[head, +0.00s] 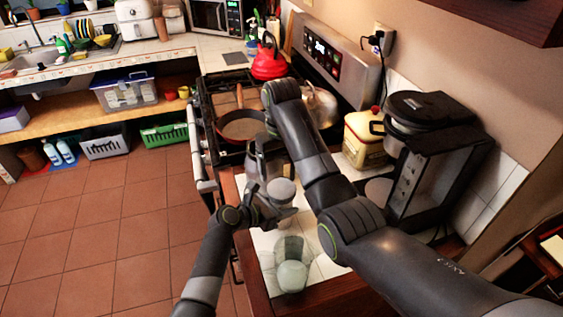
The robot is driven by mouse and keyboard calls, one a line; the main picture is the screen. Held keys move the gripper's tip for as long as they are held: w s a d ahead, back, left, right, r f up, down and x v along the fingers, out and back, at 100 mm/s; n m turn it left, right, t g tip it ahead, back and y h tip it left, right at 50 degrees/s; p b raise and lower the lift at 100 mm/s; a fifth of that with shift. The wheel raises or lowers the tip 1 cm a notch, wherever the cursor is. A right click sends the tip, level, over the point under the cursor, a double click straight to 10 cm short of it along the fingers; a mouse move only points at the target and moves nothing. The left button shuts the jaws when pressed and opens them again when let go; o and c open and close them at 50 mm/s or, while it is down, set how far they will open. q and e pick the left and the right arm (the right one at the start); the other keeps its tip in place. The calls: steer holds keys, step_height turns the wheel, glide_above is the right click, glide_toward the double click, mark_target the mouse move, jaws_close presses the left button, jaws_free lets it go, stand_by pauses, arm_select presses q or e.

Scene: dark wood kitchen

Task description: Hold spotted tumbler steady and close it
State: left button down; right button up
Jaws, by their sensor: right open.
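A small pale grey cup-like thing (281,190), likely the tumbler, is at the counter's left side beside my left gripper (268,212). Spots and any lid on it are too small to make out. My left gripper is at its lower part; whether the fingers touch or close on it is unclear. My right gripper (264,172) is open, pointing down just above and left of the pale top. My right forearm arches over from the right and hides some of the counter behind.
A greenish clear glass (291,272) stands on the white tiles nearer me. A black coffee maker (432,165) and a yellow canister (365,140) stand to the right. A pan (241,126) and a red kettle (269,63) are on the stove behind. The tiled floor at left is free.

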mark_target(281, 188)
steer(key=r+n, duration=0.1)
steer(key=n, duration=0.2)
steer(key=shift+r, duration=0.1)
steer(key=shift+f, duration=4.05)
steer(key=c, duration=0.8)
steer(key=o, duration=1.1)
steer(key=shift+r, duration=0.1)
